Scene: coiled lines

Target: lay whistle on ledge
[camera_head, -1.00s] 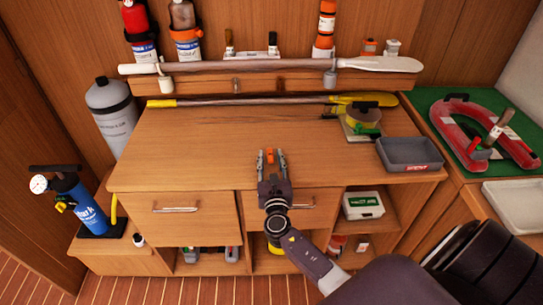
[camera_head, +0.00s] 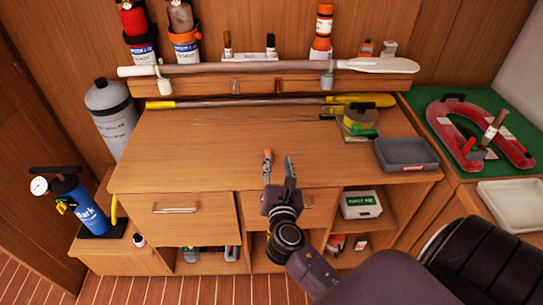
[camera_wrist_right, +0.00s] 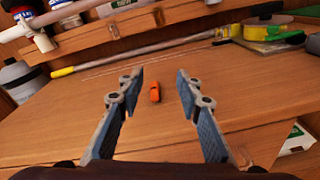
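The small orange whistle (camera_head: 267,153) lies on the wooden desk top. In the right wrist view the whistle (camera_wrist_right: 155,92) lies ahead of and between the fingers, apart from both. My right gripper (camera_head: 278,164) is open and empty above the desk's front part. In the right wrist view its two fingers (camera_wrist_right: 161,88) are spread wide. In the head view the left finger overlaps the whistle's lower end. The wooden ledge (camera_head: 290,86) runs along the back wall above the desk. My left gripper is out of view.
A yellow-ended pole (camera_head: 230,102) lies along the desk's back. A grey tray (camera_head: 407,155) and a yellow-green tape roll (camera_head: 360,118) sit at the right. The desk's left and middle are clear.

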